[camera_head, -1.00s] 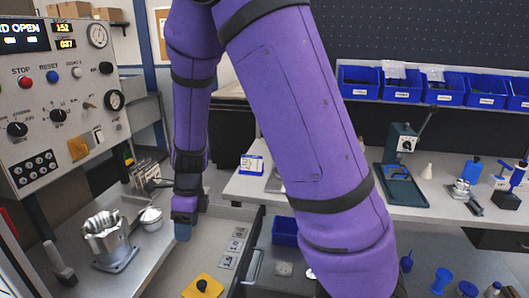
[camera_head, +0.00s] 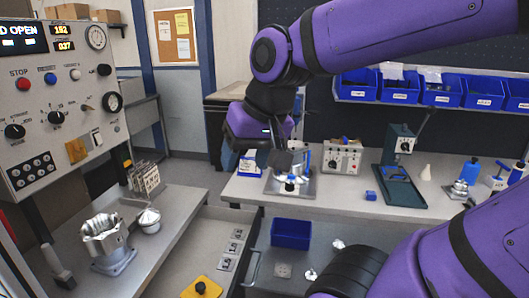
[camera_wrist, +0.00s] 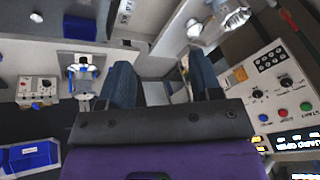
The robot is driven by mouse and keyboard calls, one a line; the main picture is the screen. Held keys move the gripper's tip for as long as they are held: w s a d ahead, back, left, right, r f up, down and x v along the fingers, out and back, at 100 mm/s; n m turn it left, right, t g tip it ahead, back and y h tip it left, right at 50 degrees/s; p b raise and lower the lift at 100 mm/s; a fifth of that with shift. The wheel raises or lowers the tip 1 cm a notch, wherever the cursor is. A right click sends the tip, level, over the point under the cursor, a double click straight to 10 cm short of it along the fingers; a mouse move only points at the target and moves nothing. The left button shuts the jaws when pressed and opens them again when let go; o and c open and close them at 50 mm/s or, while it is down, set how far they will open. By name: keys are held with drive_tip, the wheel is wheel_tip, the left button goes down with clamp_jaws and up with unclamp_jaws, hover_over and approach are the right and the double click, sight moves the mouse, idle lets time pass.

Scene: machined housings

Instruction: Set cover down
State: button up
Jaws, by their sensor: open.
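A round silver domed part (camera_head: 148,220), which looks like the cover, rests on the left bench. It stands just right of an open, scalloped metal housing (camera_head: 104,242), apart from it. In the wrist view the domed part (camera_wrist: 194,29) lies at the top, beside the housing (camera_wrist: 228,14). My gripper (camera_wrist: 162,82) is open, with two dark blue fingers wide apart and nothing between them. In the head view my gripper (camera_head: 283,158) is by the front of the back bench, well away from the domed part. Its fingertips are hard to make out there.
A silver fixture (camera_head: 305,186) and a knobbed box (camera_head: 342,157) stand on the back bench (camera_head: 330,203) near my gripper. A green press (camera_head: 400,170) is farther right. An open drawer (camera_head: 215,250) and a blue bin (camera_head: 290,233) lie below. The control panel (camera_head: 65,100) is left.

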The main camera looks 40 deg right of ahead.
drive_tip(key=s+n, duration=0.1)
drive_tip(key=s+r+n, duration=0.1)
drive_tip(key=s+d+n+t+h, duration=0.1)
drive_tip(key=shift+s+r, duration=0.2)
drive_tip(key=shift+r, duration=0.05)
idle(1.1)
